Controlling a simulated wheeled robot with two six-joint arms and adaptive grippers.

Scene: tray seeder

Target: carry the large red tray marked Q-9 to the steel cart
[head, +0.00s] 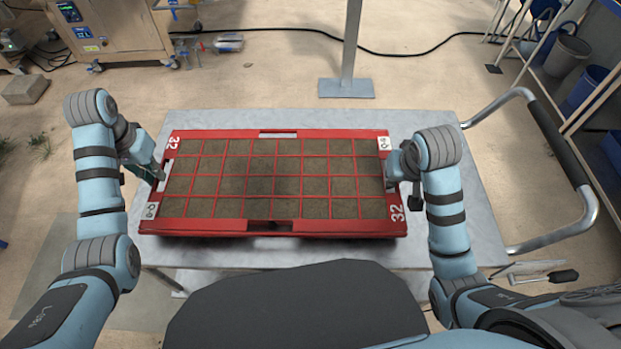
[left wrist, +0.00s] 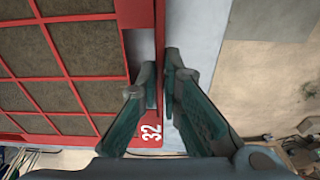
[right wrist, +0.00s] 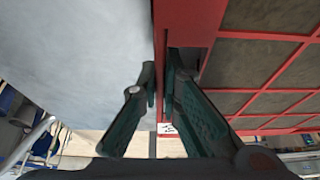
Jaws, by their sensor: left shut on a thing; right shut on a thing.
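The large red tray (head: 200,226) is full of dark soil in square cells, with white 32 marks and small Q-9 labels at its corners. It lies level over the grey top of the steel cart (head: 290,118); I cannot tell if it touches the top. My left gripper (head: 158,174) is shut on the tray's left end wall, which also shows between the fingers in the left wrist view (left wrist: 159,60). My right gripper (head: 393,172) is shut on the right end wall, seen in the right wrist view (right wrist: 160,60). The tray's underside is hidden.
The cart's push handle (head: 560,145) curves out at the right. A steel post on a foot plate (head: 346,88) stands behind the cart. A machine (head: 110,30) is at the back left. Shelving with buckets (head: 566,55) is at the right. A black cable crosses the floor behind.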

